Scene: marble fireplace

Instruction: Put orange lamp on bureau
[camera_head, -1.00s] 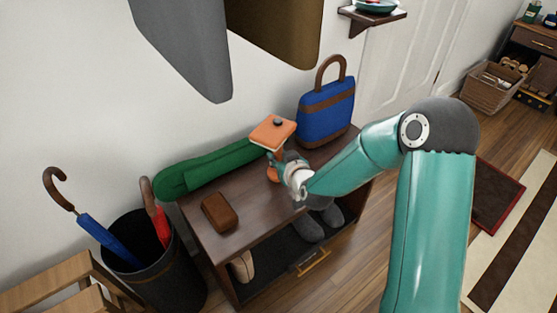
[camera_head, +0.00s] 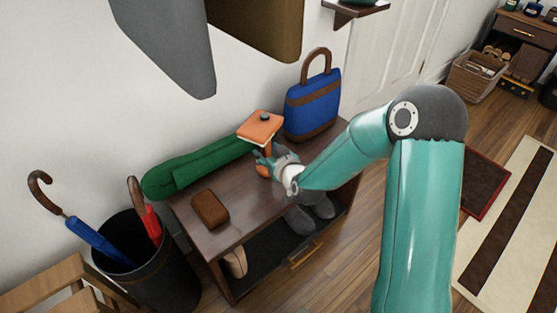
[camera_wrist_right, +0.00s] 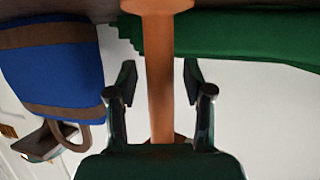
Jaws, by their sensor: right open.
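The orange lamp, with a flat square shade (camera_head: 260,128), stands upright on the dark wooden bench (camera_head: 235,232). In the right wrist view its orange stem (camera_wrist_right: 160,85) runs between the two fingers. My right gripper (camera_head: 264,157) is open around the stem, with a visible gap on each side in the wrist view (camera_wrist_right: 160,85). The lamp's lower part is partly hidden by the gripper in the head view. A wooden cabinet with a drawer (camera_head: 524,30), possibly the bureau, stands at the far upper right. My left gripper is not in view.
A blue bag (camera_head: 312,103) stands right of the lamp, and a rolled green item (camera_head: 195,167) lies behind it. A brown case (camera_head: 210,209) lies on the bench. An umbrella bin (camera_head: 150,275) stands left. A basket (camera_head: 478,77) sits near the cabinet.

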